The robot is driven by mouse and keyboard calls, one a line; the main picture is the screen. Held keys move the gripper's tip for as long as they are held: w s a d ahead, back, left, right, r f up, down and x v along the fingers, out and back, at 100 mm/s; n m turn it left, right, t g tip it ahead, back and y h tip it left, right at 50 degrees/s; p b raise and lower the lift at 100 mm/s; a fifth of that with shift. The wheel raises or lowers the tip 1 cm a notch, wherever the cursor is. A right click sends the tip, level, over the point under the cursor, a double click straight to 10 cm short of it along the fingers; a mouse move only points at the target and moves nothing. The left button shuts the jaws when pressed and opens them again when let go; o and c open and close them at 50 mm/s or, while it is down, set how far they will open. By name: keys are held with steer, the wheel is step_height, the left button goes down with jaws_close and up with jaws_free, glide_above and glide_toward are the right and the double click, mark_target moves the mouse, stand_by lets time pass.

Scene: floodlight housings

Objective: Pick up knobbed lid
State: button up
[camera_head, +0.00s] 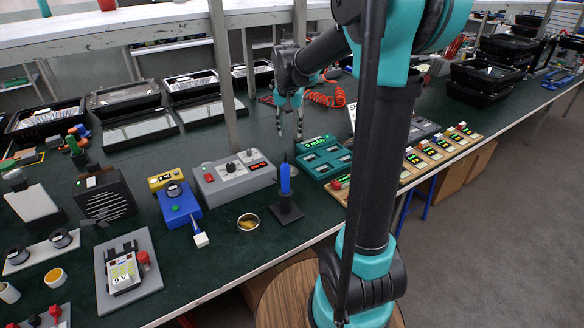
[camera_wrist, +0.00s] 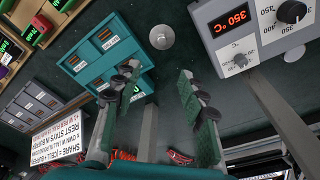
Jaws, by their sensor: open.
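A round silver-grey lid with a small knob in its middle (camera_wrist: 162,37) lies on the dark green mat in the wrist view, near the top. It sits between the teal tray and the grey control box, apart from both. My gripper (camera_wrist: 157,76) is open and empty, its two fingers spread below the lid in that picture and not touching it. In the head view my gripper (camera_head: 289,131) hangs over the bench, fingers pointing down, behind the blue-handled tool.
The grey control box (camera_head: 235,179) stands left of my gripper and the teal tray (camera_head: 324,157) right of it. A blue-handled tool on a black stand (camera_head: 286,208) rises nearer the front edge. A metal post (camera_head: 223,75) stands behind. A small bowl (camera_head: 248,222) is nearby.

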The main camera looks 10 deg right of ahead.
glide_above(291, 167)
step_height(291, 167, down, 11)
steer(key=shift+s+r, duration=0.1)
steer(key=shift+a+f, duration=0.1)
steer(key=shift+f, duration=2.7)
jaws_close()
